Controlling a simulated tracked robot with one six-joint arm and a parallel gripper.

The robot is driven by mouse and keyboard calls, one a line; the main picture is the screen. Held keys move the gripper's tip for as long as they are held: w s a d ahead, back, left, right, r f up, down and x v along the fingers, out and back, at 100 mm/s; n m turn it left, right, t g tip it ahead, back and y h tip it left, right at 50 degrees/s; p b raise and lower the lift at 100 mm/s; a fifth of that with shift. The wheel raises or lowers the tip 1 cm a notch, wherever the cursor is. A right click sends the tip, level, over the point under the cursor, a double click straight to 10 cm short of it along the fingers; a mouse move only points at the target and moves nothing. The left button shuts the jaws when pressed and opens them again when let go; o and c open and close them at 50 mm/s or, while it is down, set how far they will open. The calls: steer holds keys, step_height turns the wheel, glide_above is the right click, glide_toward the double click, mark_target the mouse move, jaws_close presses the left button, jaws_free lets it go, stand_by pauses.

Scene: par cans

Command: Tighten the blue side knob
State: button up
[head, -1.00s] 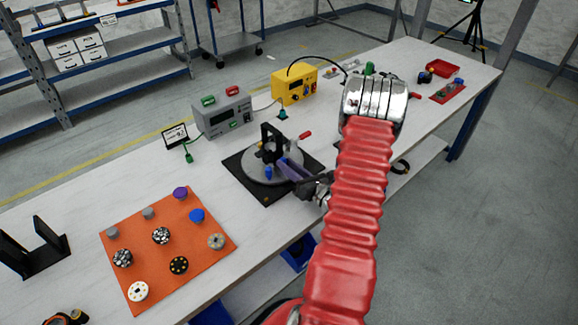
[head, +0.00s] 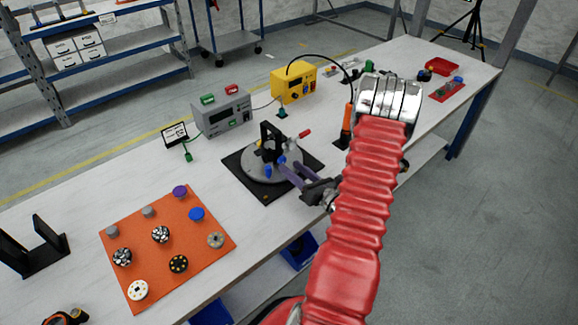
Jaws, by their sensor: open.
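A round grey fixture (head: 262,176) sits on a black square base (head: 240,180) on the white table. A black upright bracket (head: 268,136) and a red-tipped lever (head: 304,134) stand on it. Two small blue parts show on its near side: one lower left (head: 268,171) and one (head: 282,160) just beyond my fingertips. I cannot tell for sure which is the side knob. My gripper (head: 287,168) reaches in from the right with two purple-grey fingers, open, with a gap between them. The tips are close to the right-hand blue part; contact cannot be told.
An orange mat (head: 205,245) with several knobs lies at the left. A grey box (head: 222,112) and a yellow box (head: 293,84) with a cable stand behind the fixture. An orange-handled tool (head: 347,120) stands right, near my arm. Bare table lies between mat and fixture.

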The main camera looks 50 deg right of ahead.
mark_target(283, 162)
steer(key=s, duration=0.7)
steer(key=s+a, duration=0.1)
steer(key=s, duration=0.2)
steer(key=shift+s, duration=0.3)
steer(key=n, duration=0.5)
steer(key=shift+a+f, duration=0.1)
steer(key=shift+w, duration=0.1)
steer(key=w, duration=0.4)
steer(key=w+d, duration=0.1)
steer(key=w, duration=0.8)
steer(key=shift+w+d, duration=0.25)
steer(key=shift+w, duration=0.05)
steer(key=shift+c, duration=0.5)
